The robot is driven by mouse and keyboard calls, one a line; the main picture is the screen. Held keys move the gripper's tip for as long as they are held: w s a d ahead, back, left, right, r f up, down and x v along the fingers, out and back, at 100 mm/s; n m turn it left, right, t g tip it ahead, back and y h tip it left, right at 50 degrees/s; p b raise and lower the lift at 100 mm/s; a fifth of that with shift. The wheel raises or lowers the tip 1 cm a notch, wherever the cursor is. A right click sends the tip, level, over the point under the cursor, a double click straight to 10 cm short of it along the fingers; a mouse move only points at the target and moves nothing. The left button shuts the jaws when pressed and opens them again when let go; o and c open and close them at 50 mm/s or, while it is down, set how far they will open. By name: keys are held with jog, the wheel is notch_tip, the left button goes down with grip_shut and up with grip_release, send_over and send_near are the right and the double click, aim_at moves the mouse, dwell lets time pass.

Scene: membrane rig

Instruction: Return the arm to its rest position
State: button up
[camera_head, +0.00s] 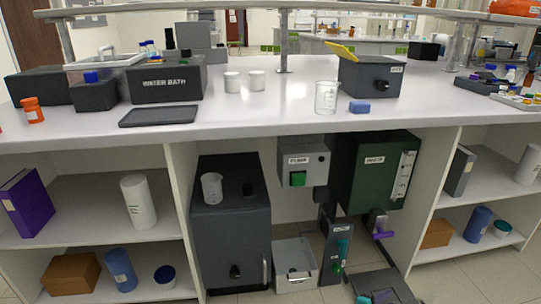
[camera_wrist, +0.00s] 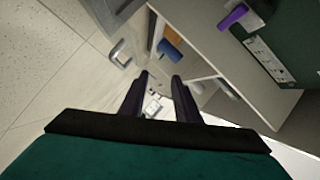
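My gripper (camera_wrist: 162,76) shows in the wrist view as two dark fingers reaching away from a black bar and a teal body. The fingers are apart, with nothing visible between them. The floor and a small, unclear pale item show beyond the tips. In the head view I cannot make out the gripper with certainty; dark parts at the bottom right of centre may belong to my arm.
A dark green box with a purple handle (camera_head: 383,235) hangs under the bench (camera_head: 225,122). Bare floor shows left in the wrist view.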

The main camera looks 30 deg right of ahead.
jog(key=w+a+r+n+t+y+p, duration=0.2)
jog(key=w+a+r+n+t+p, duration=0.3)
jog(key=w+a, duration=0.4)
jog(key=w+a+r+n+t+y+p, duration=0.2)
jog(key=w+a+r+p, duration=0.55)
jog(key=w, duration=0.25)
jog(key=w+a+n+t+y+p, duration=0.1)
jog(key=w+a+n+y+p, duration=0.3)
jog(key=a, duration=0.7)
jog(key=w+a+n+y+p, duration=0.3)
jog(key=a+n+y+p, duration=0.2)
jog(key=a, duration=0.6)
jog(key=s+a+f+n+g+y+p, duration=0.2)
jog(key=s+a+n+g+y+p, duration=0.35)
jog(key=s+a, duration=0.75)
jog(key=s+r+n+g+h, duration=0.1)
jog(key=s+n+g+h, duration=0.2)
jog(key=s, duration=1.4)
jog(key=n+g, duration=0.4)
jog(key=g, duration=0.2)
jog(key=shift+d+r, duration=0.25)
